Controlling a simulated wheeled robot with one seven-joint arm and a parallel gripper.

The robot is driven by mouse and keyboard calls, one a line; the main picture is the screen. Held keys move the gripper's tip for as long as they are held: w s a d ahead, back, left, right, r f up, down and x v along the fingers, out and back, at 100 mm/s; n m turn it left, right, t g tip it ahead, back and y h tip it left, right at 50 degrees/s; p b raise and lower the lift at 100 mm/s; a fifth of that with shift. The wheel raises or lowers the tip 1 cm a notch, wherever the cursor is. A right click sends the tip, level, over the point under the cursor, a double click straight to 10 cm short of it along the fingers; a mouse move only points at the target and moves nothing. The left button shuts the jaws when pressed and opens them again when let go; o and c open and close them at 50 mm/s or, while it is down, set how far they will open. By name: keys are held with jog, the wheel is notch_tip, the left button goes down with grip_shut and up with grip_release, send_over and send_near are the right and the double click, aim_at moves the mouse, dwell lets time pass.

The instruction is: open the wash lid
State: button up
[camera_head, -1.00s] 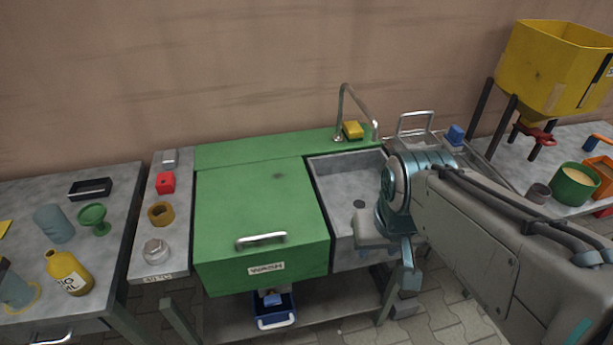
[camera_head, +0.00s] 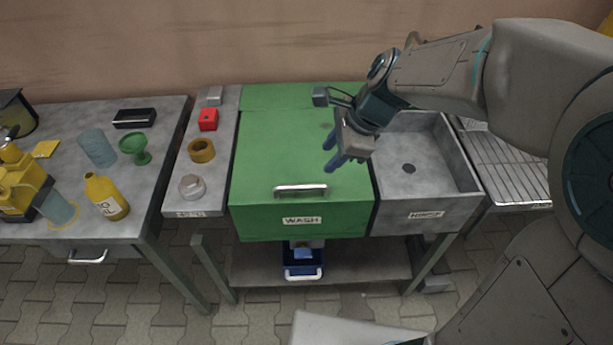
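The wash lid (camera_head: 270,155) is a green box cover with a silver bar handle (camera_head: 300,190) near its front edge. It is closed. A label reading WASH (camera_head: 301,220) is on the front face below the handle. My gripper (camera_head: 331,157) is above the right part of the lid, up and to the right of the handle and apart from it. Its two blue fingers point down and left, with a gap between them and nothing held. My arm hides part of the back right of the wash unit.
A grey rinse basin (camera_head: 455,165) adjoins on the right, with a wire rack (camera_head: 505,165) beyond. A narrow shelf on the left bears a red block (camera_head: 208,119), a brown ring (camera_head: 201,150) and a metal nut (camera_head: 192,187). A blue bin (camera_head: 303,262) sits below.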

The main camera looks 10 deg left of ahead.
aim_at(303, 185)
jog(key=b+x, duration=0.2)
jog(key=x, duration=1.1)
jog(key=shift+a+f, duration=0.25)
jog(key=shift+f, duration=0.05)
grip_shut()
